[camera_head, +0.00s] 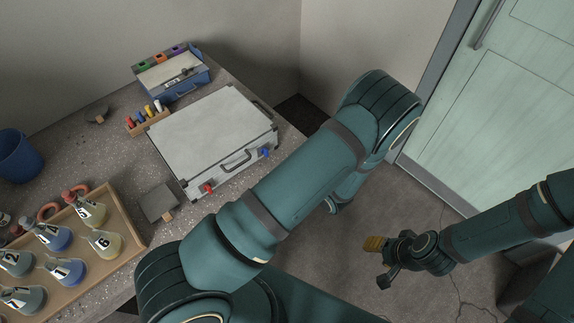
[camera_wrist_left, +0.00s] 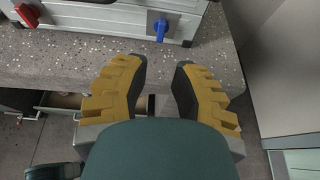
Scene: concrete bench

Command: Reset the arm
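My left arm (camera_head: 300,185) crosses the middle of the head view and bends back at the elbow; its gripper is hidden behind it there. In the left wrist view my left gripper (camera_wrist_left: 160,72) has its two yellow fingers apart with nothing between them. It is open near the front edge of the bench, close to a silver case. My right arm (camera_head: 510,222) comes in from the right. Its gripper (camera_head: 374,244) hangs over the floor, with yellow fingers seen from the side; their gap cannot be made out.
The closed silver case (camera_head: 212,133) with red and blue latches lies on the speckled bench (camera_head: 120,150). A wooden tray (camera_head: 128,222) holds several numbered flasks. A blue bin (camera_head: 18,158) and blue toolbox (camera_head: 187,88) stand farther off. A green door (camera_head: 490,110) is at right.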

